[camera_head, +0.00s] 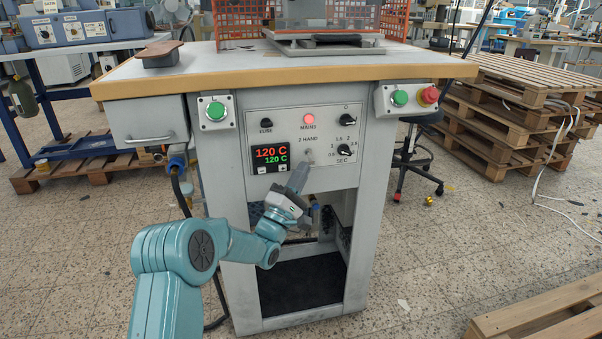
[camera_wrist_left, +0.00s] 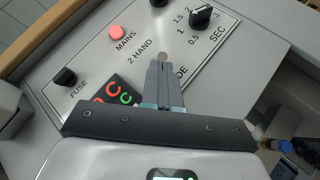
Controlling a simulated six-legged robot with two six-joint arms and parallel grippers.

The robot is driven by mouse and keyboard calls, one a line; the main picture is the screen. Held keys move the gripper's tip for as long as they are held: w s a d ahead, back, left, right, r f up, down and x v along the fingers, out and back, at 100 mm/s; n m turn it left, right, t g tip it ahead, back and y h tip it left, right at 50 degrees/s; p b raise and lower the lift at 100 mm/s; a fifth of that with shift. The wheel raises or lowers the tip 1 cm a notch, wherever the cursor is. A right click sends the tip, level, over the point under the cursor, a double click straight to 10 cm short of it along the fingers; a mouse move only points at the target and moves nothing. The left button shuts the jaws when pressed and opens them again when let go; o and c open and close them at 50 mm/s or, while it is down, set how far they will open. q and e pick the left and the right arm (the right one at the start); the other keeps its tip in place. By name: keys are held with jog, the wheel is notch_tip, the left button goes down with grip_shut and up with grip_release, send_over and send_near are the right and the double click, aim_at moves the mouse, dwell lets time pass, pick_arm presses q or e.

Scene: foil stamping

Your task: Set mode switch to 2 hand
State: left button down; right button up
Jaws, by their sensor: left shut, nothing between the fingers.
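The mode switch (camera_head: 308,152) is a small metal toggle on the grey control panel (camera_head: 333,172), just under the "2 HAND" label. In the left wrist view its round metal tip (camera_wrist_left: 163,57) shows right at the ends of my fingers. My left gripper (camera_head: 303,166) is shut and empty, its fingertips at the toggle from below. I cannot tell whether they touch it. In the left wrist view the shut fingers (camera_wrist_left: 159,68) cover the switch base and part of the "MODE" label, so the lever's exact position is hidden. My right gripper is not in view.
The panel also has a FUSE knob (camera_head: 267,123), a lit red MAINS lamp (camera_head: 309,119), a SEC dial (camera_head: 345,150) and a 120 C display (camera_head: 271,158). Green buttons (camera_head: 216,111) and a red button (camera_head: 429,95) sit under the table edge (camera_head: 280,80).

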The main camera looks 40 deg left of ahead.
pick_arm(q)
jog(key=shift+s+d+r+n, duration=0.1)
jog(key=shift+r+n, duration=0.1)
jog(key=shift+n, duration=0.1)
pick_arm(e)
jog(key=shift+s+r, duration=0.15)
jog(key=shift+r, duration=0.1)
pick_arm(q)
jog(key=shift+d+r+n+g+y+p, duration=0.1)
jog(key=shift+r+n+g+y+p, duration=0.15)
jog(key=shift+n+g+y+p, duration=0.4)
jog(key=n+g+p, duration=0.1)
jog(key=r+n+g+y+p, duration=0.1)
jog(key=n+p, duration=0.1)
jog(key=r+n+g+p, duration=0.1)
jog(key=g, duration=0.1)
jog(key=shift+s+d+n+y, duration=0.25)
jog(key=shift+s+d+n, duration=0.05)
jog(key=shift+n, duration=0.05)
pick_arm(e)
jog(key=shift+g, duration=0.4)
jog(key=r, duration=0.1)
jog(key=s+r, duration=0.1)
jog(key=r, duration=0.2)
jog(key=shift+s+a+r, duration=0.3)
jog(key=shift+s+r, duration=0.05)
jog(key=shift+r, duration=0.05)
